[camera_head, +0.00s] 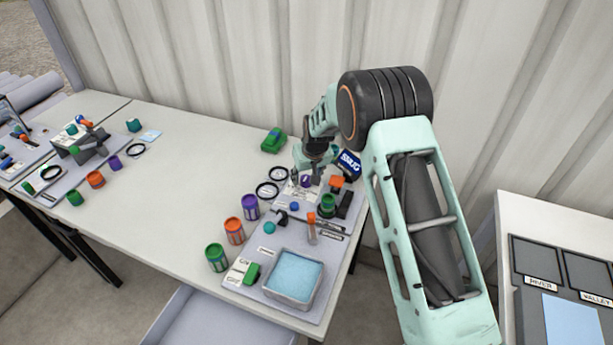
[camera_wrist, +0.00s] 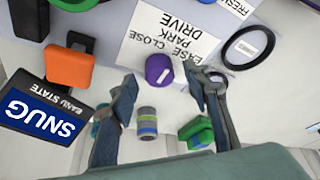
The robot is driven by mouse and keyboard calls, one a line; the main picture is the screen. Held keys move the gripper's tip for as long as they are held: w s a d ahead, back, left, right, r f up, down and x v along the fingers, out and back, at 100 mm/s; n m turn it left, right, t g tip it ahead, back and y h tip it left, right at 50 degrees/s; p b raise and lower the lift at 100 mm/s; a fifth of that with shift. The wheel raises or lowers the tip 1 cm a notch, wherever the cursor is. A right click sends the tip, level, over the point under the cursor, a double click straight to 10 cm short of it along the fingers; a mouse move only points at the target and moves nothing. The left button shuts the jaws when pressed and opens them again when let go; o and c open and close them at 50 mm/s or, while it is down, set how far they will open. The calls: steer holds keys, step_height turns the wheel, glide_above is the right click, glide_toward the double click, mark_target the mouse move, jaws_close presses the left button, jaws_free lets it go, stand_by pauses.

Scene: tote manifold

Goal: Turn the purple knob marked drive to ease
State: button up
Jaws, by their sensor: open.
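The purple knob (camera_wrist: 157,67) shows in the wrist view as a rounded cap with a short white mark on its lower right side. It sits at the edge of a white label (camera_wrist: 150,38) with the words DRIVE, PARK, EASE and CLOSE. In the head view the knob (camera_head: 305,181) is small and partly hidden under my gripper (camera_head: 309,172). My gripper (camera_wrist: 162,80) is open, with one finger at each side of the knob in the wrist view. I see no finger clearly touching it, and I cannot tell the height between them.
An orange block (camera_wrist: 70,68) and a dark SNUG display (camera_wrist: 42,116) stand left of the knob in the wrist view. A black ring (camera_wrist: 226,50) lies to the right. In the head view, several coloured jars (camera_head: 234,231) and a blue-filled tray (camera_head: 268,290) are nearer the front.

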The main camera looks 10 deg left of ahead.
steer(key=shift+w+a+f, duration=0.1)
steer(key=shift+w+f, duration=0.1)
steer(key=shift+f, duration=0.35)
steer(key=shift+c, duration=0.4)
steer(key=c, duration=1.1)
steer(key=shift+a+f+b, duration=0.1)
steer(key=shift+b, duration=0.2)
steer(key=shift+f+m+h+b, duration=0.1)
steer(key=shift+m+h+b, duration=0.2)
steer(key=shift+m+b, duration=0.35)
steer(key=shift+a+m+t+h+b, duration=0.15)
steer(key=shift+m+t+h+b, duration=0.25)
steer(key=shift+m+b, duration=0.75)
steer(key=m+h+b, duration=0.1)
steer(key=m, duration=0.1)
steer(key=shift+m, duration=0.4)
steer(key=shift+m+h+b, duration=0.7)
steer(key=shift+m+b, duration=0.25)
steer(key=shift+m, duration=0.75)
steer(key=shift+r, duration=0.2)
